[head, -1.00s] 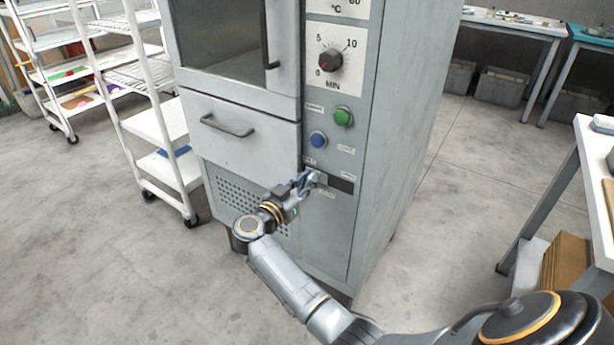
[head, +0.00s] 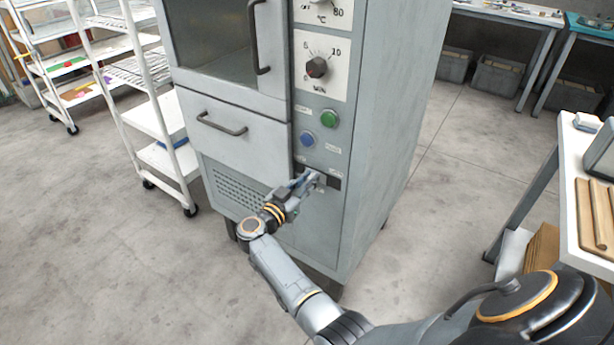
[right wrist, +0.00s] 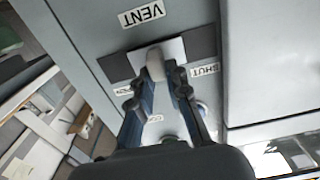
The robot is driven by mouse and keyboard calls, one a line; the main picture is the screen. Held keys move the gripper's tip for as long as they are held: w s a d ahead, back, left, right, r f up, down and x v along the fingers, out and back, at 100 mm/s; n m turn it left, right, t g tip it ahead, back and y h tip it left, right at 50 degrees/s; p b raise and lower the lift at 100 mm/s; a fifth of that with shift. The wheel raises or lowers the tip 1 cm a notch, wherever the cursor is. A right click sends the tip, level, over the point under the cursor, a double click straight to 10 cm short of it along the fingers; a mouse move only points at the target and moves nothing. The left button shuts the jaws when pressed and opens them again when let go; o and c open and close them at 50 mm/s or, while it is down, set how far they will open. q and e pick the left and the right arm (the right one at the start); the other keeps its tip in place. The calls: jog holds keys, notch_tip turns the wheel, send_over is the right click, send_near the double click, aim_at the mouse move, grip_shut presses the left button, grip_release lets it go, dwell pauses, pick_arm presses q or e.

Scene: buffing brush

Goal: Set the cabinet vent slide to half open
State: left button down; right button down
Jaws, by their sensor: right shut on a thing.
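The vent slide (right wrist: 175,47) is a light plate with a pale knob (right wrist: 155,65) in a dark slot (right wrist: 117,67) on the cabinet front. My right gripper (right wrist: 163,78) is shut on this knob, one finger on each side. A VENT label (right wrist: 142,13) is beside the slot. In the head view, the right gripper (head: 309,179) partly hides the slide. My left gripper is not in view.
Above the slot are a blue button (head: 308,139), a green button (head: 329,119) and a dial (head: 317,67). The drawer handle (head: 221,125) sticks out at left. A white rack (head: 155,119) stands left of the cabinet, a table (head: 570,190) at right. The floor between is clear.

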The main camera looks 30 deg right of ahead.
jog(key=shift+d+r, duration=0.25)
jog(key=shift+r, duration=0.1)
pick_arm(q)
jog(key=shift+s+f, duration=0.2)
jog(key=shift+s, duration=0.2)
pick_arm(e)
jog(key=c, duration=1.4)
grip_release()
jog(key=shift+c, duration=0.2)
jog(key=shift+o, duration=0.8)
jog(key=shift+s+f, duration=0.1)
jog(key=shift+f, duration=0.1)
jog(key=shift+a, duration=0.1)
jog(key=shift+f, duration=0.1)
